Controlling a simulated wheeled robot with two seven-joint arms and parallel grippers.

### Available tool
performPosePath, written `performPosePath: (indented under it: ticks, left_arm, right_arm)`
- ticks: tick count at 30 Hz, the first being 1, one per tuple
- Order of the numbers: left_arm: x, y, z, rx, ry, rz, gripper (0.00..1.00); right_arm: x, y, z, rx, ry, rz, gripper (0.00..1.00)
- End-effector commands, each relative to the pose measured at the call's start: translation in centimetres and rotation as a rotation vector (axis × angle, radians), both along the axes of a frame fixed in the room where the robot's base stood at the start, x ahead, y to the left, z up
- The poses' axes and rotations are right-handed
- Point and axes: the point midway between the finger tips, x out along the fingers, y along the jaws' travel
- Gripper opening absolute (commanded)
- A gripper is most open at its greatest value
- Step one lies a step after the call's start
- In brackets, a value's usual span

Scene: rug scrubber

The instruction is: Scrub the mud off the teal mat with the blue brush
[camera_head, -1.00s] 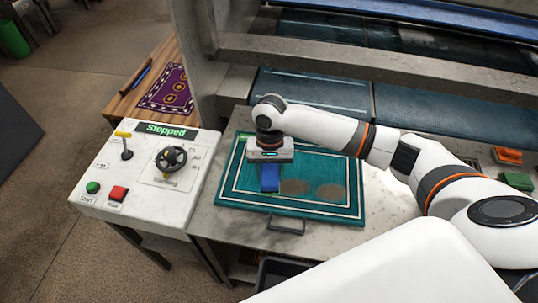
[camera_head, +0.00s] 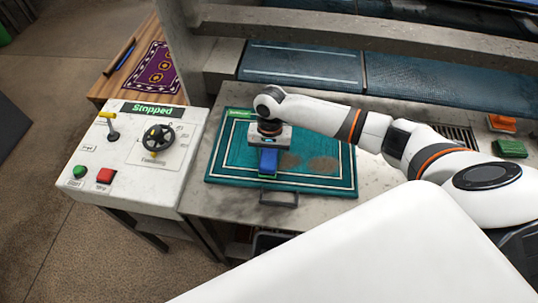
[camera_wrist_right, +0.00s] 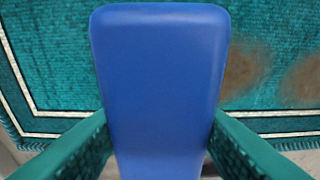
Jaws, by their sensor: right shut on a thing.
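The teal mat (camera_head: 310,180) with white border lines lies flat on the grey worktop. Brown mud patches (camera_head: 322,164) show right of the brush in the head view, and two brown patches (camera_wrist_right: 245,70) show right of it in the right wrist view. My right gripper (camera_head: 268,152) points down over the left half of the mat and is shut on the blue brush (camera_wrist_right: 160,80). The brush (camera_head: 267,164) is at the mat; its underside is hidden, so contact is unclear. My left gripper is out of view.
A control panel (camera_head: 135,185) reading "Stopped" stands left, with a dial, lever and buttons. An orange brush (camera_head: 501,123) and a green one (camera_head: 511,148) lie at the right. A concrete beam (camera_head: 370,45) crosses behind the mat. A purple rug (camera_head: 152,70) lies back left.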

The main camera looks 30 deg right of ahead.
Motion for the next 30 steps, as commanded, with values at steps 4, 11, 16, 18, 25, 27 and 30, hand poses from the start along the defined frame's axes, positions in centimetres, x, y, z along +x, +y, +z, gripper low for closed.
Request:
performPosePath:
  ticks: [4, 11, 16, 18, 25, 27, 30]
  left_arm:
    - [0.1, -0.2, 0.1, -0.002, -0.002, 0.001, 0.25]
    - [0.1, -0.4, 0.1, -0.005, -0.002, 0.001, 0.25]
    - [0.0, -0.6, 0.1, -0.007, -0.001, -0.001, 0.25]
    - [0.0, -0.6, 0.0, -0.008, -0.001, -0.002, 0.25]
    - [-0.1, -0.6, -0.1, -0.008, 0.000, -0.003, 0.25]
    - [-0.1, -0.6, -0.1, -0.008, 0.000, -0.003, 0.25]
    - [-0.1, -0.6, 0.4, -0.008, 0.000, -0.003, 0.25]
  right_arm:
    - [0.0, 0.0, 0.1, 0.001, -0.001, 0.000, 0.16]
    - [0.0, 0.0, 0.1, 0.000, 0.000, 0.001, 0.16]
    - [0.0, 0.0, -0.2, 0.000, 0.000, 0.001, 0.16]
    - [0.0, 0.1, -0.4, 0.001, -0.001, 0.001, 0.16]
    - [0.0, 0.0, -1.1, 0.000, 0.000, 0.001, 0.16]
    - [0.0, 0.0, -1.2, 0.000, 0.000, 0.000, 0.16]
    - [-0.2, -0.2, -1.0, 0.000, 0.001, -0.001, 0.16]
